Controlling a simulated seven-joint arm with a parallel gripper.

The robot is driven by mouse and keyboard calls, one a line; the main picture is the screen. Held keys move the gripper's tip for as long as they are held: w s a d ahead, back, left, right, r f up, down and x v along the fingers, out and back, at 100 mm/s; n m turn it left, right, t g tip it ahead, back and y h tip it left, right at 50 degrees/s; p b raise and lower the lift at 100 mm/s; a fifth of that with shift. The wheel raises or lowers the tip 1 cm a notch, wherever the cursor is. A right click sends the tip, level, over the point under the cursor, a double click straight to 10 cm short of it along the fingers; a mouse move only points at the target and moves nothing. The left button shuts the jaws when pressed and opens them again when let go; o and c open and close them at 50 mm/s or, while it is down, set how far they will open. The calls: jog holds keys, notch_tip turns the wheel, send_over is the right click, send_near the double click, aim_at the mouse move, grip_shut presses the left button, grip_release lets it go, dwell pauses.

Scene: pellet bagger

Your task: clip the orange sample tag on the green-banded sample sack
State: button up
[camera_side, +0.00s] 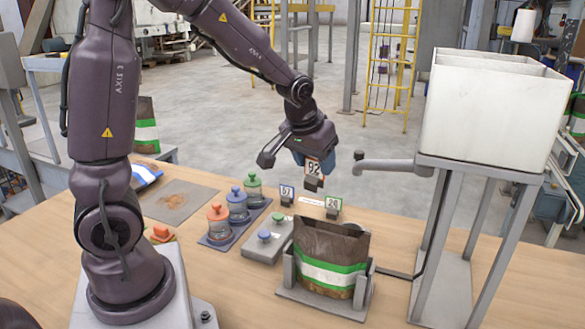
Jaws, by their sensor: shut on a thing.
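My gripper (314,183) is shut on the orange-bordered sample tag (313,168), marked 92. It holds the tag upright in the air, above the table and behind the sack. The green-banded sample sack (330,260) is brown with a white and green band and stands upright in a grey holder (287,273) at the front. The tag is apart from the sack, above and slightly left of its top edge. A blue-bordered tag (286,193) and a green-bordered tag (332,205) stand on the table behind the sack.
A white hopper (485,110) on a grey stand (438,222) is at the right, its pipe (390,166) reaching left. A grey mat (178,202) lies farther left.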

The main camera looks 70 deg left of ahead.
jog(key=s+d+r, duration=0.2)
jog(key=d+r, duration=0.1)
jog(key=d, duration=0.1)
jog(key=n+y, duration=0.1)
jog(key=n, duration=0.2)
send_near(299, 217)
jog(key=shift+g, duration=0.4)
jog(key=shift+w+a+f, duration=0.75)
jog(key=shift+w+f, duration=0.15)
jog(key=shift+f, duration=0.15)
jog(key=shift+w+a+f, duration=0.75)
jog(key=shift+w+f, duration=0.15)
jog(key=shift+f, duration=0.1)
jog(key=shift+f, duration=0.1)
jog(key=shift+f, duration=0.1)
jog(key=shift+s+f, duration=0.1)
jog(key=shift+f, duration=0.15)
jog(key=shift+c, duration=0.9)
jog(key=shift+d, duration=0.1)
jog(key=o, duration=1.2)
jog(key=shift+o, duration=0.3)
